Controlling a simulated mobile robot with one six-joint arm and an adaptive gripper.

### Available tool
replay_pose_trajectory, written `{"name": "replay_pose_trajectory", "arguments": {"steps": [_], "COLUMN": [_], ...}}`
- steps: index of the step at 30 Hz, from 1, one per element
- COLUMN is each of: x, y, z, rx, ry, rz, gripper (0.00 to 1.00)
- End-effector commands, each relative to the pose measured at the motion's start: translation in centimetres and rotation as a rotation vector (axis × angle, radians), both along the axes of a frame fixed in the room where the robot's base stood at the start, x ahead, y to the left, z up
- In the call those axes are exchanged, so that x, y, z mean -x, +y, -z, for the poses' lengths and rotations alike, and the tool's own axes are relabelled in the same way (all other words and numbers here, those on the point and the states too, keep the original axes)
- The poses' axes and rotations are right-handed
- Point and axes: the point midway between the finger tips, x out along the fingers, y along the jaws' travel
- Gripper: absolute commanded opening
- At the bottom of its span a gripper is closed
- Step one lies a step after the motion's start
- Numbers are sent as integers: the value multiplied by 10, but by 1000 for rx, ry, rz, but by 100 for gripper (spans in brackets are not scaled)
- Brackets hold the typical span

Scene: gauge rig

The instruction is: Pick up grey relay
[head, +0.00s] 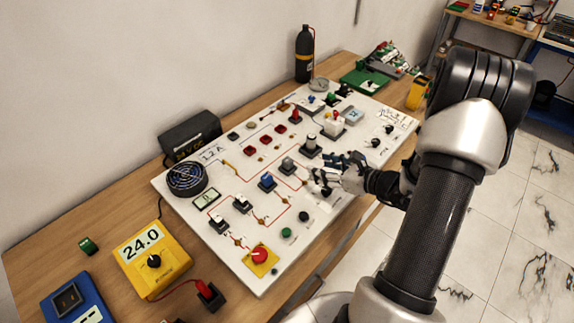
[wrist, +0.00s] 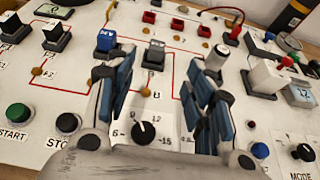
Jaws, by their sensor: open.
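The grey relay (wrist: 153,53) is a small grey block on a dark base, upright on the white panel. In the wrist view it stands beyond and between my fingertips, nearer the left one. In the head view the grey relay (head: 287,164) sits near the panel's middle, to the left of my gripper (head: 330,170). My gripper (wrist: 160,72) is open with nothing between its fingers, above the panel and apart from the relay. The left finger partly hides the foot of the blue relay (wrist: 106,40).
The white panel (head: 335,205) carries red wiring and several blocks. A white-topped cylinder (wrist: 216,58) stands close by the right fingertip. A dial (wrist: 142,130) lies below my fingers. A red-topped white block (wrist: 267,76) is further right. A yellow box (head: 150,260) is on the table.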

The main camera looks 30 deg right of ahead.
Motion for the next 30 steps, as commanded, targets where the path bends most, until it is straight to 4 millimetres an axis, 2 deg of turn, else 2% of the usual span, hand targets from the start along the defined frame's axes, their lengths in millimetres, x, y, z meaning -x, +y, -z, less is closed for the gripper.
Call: {"name": "replay_pose_trajectory", "arguments": {"steps": [3, 10, 13, 20, 26, 30], "x": [-24, -64, -74, -83, -104, -119], "y": [11, 25, 28, 32, 42, 47], "z": [14, 31, 34, 39, 58, 62], "rx": [0, 2, 1, 2, 2, 2], "ry": [1, 1, 1, 0, 0, 0], "rz": [-8, -7, -6, -4, -7, -5], "gripper": [48, 48, 48, 48, 48, 48]}}
